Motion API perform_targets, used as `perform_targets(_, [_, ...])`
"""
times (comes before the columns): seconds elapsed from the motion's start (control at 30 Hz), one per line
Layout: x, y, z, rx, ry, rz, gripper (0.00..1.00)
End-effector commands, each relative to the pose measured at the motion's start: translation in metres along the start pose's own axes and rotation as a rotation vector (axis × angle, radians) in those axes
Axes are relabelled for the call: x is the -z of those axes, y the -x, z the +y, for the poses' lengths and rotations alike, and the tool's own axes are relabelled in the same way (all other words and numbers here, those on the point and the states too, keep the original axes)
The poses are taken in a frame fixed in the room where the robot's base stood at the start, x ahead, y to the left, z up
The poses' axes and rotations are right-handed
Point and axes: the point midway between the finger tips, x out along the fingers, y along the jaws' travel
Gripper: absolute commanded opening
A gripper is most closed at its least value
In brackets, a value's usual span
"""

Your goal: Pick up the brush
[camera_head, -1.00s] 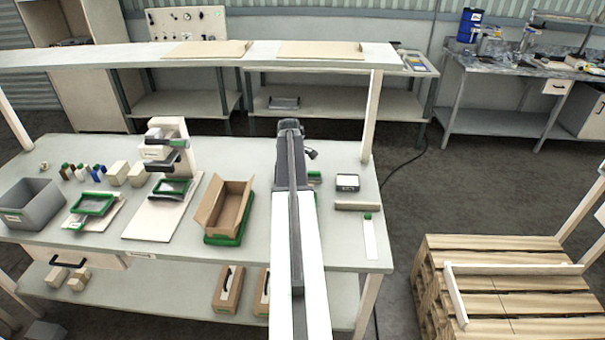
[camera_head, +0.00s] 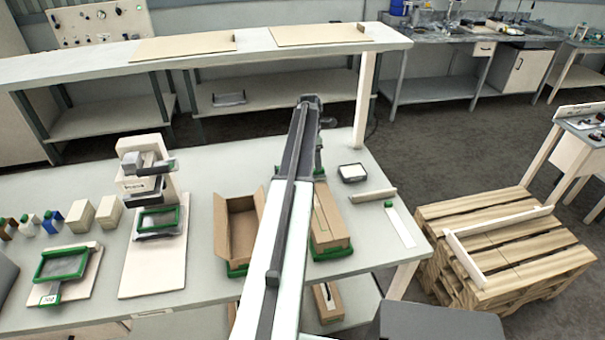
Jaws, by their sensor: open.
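I cannot make out the brush for certain. A flat white strip with a green end (camera_head: 400,226) lies at the right end of the worktable (camera_head: 215,165). A short beige bar (camera_head: 373,195) lies just behind it; either is too small to identify as a brush. My arm reaches forward over the table, and my gripper (camera_head: 318,120) is at its far end, near the table's back edge. It is open, with nothing seen in it. The arm largely hides its fingers and part of the table below.
An open cardboard box (camera_head: 241,225) and a closed carton (camera_head: 330,220) stand on either side of my arm. A small white-topped tray (camera_head: 353,173) is at the back right. A post (camera_head: 366,100) rises behind it. A wooden pallet (camera_head: 505,245) stands right of the table.

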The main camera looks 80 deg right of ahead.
Motion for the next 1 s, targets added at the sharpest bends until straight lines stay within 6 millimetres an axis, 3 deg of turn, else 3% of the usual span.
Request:
perform_targets(0.27, [0.004, -0.028, 0.002, 0.0, 0.003, 0.0, 0.65])
perform_targets(0.47, [0.005, -0.031, 0.003, -0.001, 0.005, 0.0, 0.65])
perform_targets(0.77, [0.006, -0.079, 0.009, -0.001, 0.006, 0.0, 0.65])
perform_targets(1.0, [0.005, -0.077, 0.009, -0.001, 0.008, 0.0, 0.65])
